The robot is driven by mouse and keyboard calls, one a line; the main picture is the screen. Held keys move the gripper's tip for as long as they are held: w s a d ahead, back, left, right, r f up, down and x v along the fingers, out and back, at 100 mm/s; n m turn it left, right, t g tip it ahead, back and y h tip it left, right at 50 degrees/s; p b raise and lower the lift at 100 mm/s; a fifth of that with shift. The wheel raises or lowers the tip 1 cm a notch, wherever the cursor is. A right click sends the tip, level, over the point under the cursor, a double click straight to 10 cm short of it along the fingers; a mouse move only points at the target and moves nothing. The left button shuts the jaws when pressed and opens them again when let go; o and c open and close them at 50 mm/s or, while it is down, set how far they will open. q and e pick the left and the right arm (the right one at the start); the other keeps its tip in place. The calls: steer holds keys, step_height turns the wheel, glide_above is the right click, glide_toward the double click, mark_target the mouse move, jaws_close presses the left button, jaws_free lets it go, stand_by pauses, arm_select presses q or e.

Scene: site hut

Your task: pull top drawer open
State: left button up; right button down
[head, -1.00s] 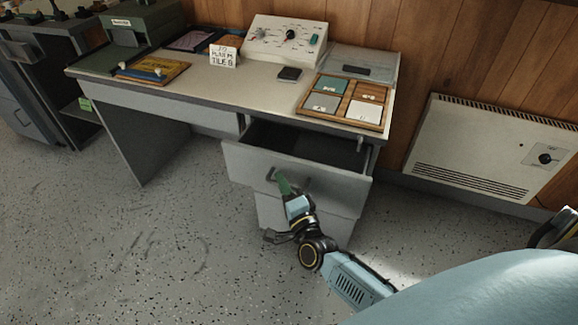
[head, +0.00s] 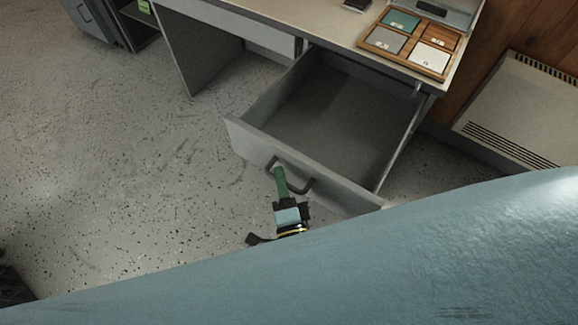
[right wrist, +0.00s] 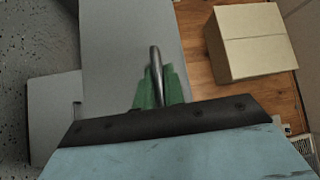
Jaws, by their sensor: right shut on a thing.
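The top drawer (head: 330,110) of the grey desk is pulled far out, and its inside looks empty. Its dark bar handle (head: 300,184) is on the front panel. My right gripper (head: 281,181), with green fingers, is shut on the handle. In the right wrist view the handle (right wrist: 156,75) stands between the green fingers (right wrist: 160,90). My left gripper is not in view.
A wooden tray (head: 448,66) with coloured tiles sits on the desk top (head: 330,22). A white heater (head: 530,110) is on the wall at right. Speckled floor (head: 130,170) is clear at left. A cardboard box (right wrist: 250,42) shows in the right wrist view.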

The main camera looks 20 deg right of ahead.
steer(key=shift+s+a, duration=0.1)
steer(key=c, duration=1.5)
jaws_free()
